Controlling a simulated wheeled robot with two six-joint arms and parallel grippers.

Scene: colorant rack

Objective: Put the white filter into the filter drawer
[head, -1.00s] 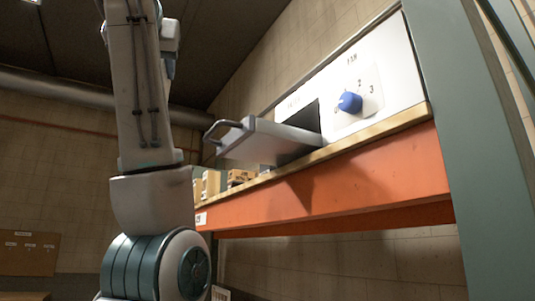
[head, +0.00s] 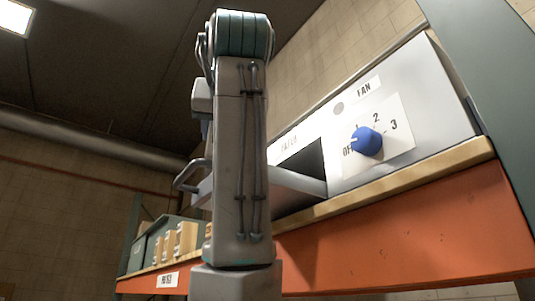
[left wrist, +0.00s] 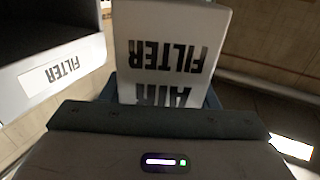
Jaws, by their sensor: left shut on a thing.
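The white filter (left wrist: 170,35), with dark lettering that reads upside down, is between the dark fingers of my left gripper (left wrist: 163,98) in the left wrist view. The gripper is shut on it. In the head view the grey filter drawer (head: 298,180) is pulled out of the white unit (head: 415,90). Its handle (head: 190,175) points left. In the left wrist view a white face labelled FILTER (left wrist: 62,72) borders a dark opening, left of and apart from the filter. My right gripper is not in view.
The unit has a blue fan knob (head: 366,141) and stands on a wooden shelf with an orange beam (head: 420,235). Wooden blocks (head: 180,241) and a grey-green bin (head: 155,235) are on the shelf to the left. A grey-green post (head: 480,70) stands at the right.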

